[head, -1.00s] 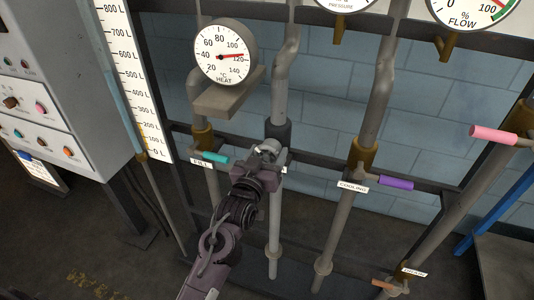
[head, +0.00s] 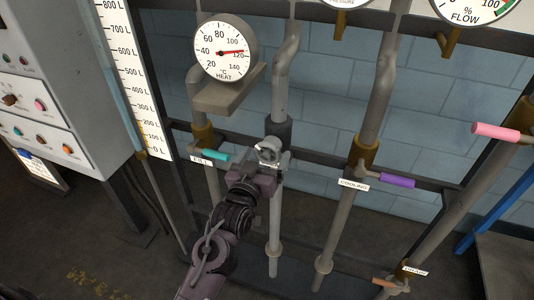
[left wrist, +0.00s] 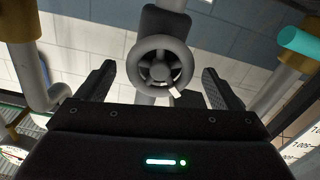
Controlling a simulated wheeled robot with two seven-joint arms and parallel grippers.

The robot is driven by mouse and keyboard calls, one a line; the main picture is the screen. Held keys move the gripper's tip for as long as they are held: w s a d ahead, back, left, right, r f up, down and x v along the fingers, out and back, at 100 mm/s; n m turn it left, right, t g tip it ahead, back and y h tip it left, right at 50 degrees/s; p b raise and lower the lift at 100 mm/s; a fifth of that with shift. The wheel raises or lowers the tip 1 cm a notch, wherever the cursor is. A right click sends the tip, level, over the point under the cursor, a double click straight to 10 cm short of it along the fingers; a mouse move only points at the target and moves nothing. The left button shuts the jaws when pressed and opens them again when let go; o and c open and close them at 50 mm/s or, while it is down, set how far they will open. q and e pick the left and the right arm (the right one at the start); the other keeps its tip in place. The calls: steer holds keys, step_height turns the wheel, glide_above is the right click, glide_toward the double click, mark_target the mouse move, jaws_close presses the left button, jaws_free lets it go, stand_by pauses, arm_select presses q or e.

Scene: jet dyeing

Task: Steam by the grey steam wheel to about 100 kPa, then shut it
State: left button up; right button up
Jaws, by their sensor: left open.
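The grey steam wheel (head: 268,151) sits on the middle grey pipe, below a dark collar. In the left wrist view the wheel (left wrist: 160,66) is a round spoked handwheel with a small white mark at its lower right rim. My left gripper (head: 270,166) is at the wheel, coming from below. Its two fingers stand apart on either side of the wheel, with visible gaps, and hold nothing. The pressure gauge (head: 345,2) is cut off at the top, so its needle is hidden. My right gripper is not in view.
The heat gauge (head: 222,52) reads roughly 110 °C. A teal handle (head: 216,156) is close left of my gripper, and a purple cooling handle (head: 398,180) is to the right. A pink handle (head: 495,132) is farther right. A control cabinet (head: 62,70) stands at left.

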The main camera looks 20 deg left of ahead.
arm_select(q)
steer(key=shift+s+a+b, duration=0.1)
steer(key=shift+s+b, duration=0.4)
steer(key=shift+s, duration=2.3)
stand_by(5.2)
